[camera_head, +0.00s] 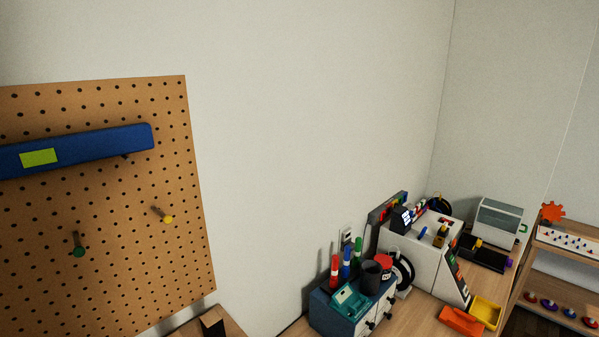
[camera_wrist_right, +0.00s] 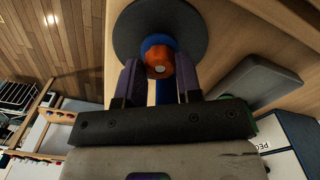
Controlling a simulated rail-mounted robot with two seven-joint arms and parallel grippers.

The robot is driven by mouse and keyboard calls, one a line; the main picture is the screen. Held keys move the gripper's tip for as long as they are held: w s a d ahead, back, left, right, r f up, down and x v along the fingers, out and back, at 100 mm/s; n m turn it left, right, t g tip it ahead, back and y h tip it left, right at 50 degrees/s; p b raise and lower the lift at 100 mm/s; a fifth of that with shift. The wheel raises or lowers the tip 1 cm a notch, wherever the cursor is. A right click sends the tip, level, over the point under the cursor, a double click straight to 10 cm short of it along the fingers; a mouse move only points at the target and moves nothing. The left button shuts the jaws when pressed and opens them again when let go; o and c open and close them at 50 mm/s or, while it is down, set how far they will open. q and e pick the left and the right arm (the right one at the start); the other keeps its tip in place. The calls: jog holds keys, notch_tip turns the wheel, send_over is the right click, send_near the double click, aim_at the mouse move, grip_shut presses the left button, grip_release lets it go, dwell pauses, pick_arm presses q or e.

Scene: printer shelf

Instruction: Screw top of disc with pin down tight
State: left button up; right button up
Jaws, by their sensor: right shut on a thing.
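In the right wrist view, a round dark disc (camera_wrist_right: 190,15) sits at the top on a light wooden surface. An orange top piece (camera_wrist_right: 158,58) with a small pale tip and a blue rim stands in front of the disc, near its lower edge. My right gripper (camera_wrist_right: 160,72) has one dark finger on each side of the orange piece and is shut on it. A blue part shows between the fingers below it. I cannot tell whether the orange piece sits fully down on the disc. My left gripper is in no view, and the head view shows neither gripper.
A grey block (camera_wrist_right: 252,80) lies close to the right finger. In the head view, a pegboard (camera_head: 110,220) hangs at the left. A cluttered wooden bench (camera_head: 420,315) with a blue drawer box (camera_head: 335,317) and a white machine (camera_head: 425,268) is at lower right, beside a shelf (camera_head: 570,250).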

jog(key=shift+r+m+p, duration=0.15)
jog(key=shift+m+p, duration=0.15)
jog(key=shift+p, duration=0.15)
jog(key=m+p, duration=0.3)
jog(key=shift+m, duration=0.3)
jog(key=m+p, duration=0.3)
jog(key=m, duration=0.2)
jog(key=m+p, duration=0.2)
jog(key=m, duration=0.2)
jog(key=shift+a, duration=0.1)
jog(key=shift+m+p, duration=0.4)
jog(key=shift+m, duration=0.8)
jog(key=shift+f+m, duration=0.2)
jog(key=shift+m, duration=0.6)
jog(key=o, duration=0.4)
